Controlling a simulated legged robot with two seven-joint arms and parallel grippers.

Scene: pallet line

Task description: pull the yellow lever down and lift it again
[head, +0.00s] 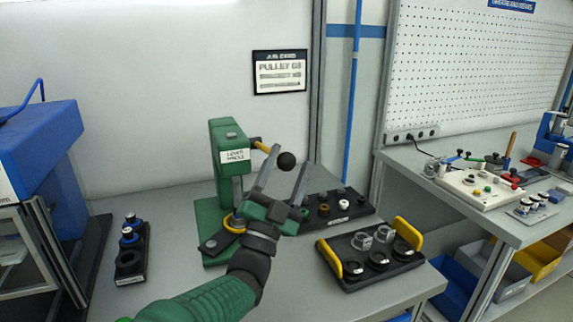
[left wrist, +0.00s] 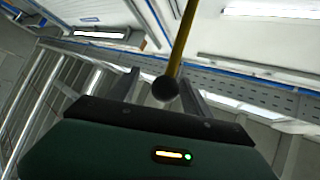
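The yellow lever (head: 262,146) sticks out to the right from the upper part of a green lever press (head: 228,165) and ends in a black ball knob (head: 286,161). In the left wrist view the lever shaft (left wrist: 183,42) runs down to the knob (left wrist: 165,89). My left gripper (head: 289,157) is open, its fingers pointing up. In the head view one finger passes across the shaft, and the knob appears between the fingers. The wrist view also shows the knob between them. I see no clear contact. My right gripper is in neither view.
A dark tray with yellow handles (head: 350,278) and a dark block with knobs (head: 345,208) lie to the right on the grey table. A small black rack (head: 131,262) stands left. A second bench (head: 520,232) is at right.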

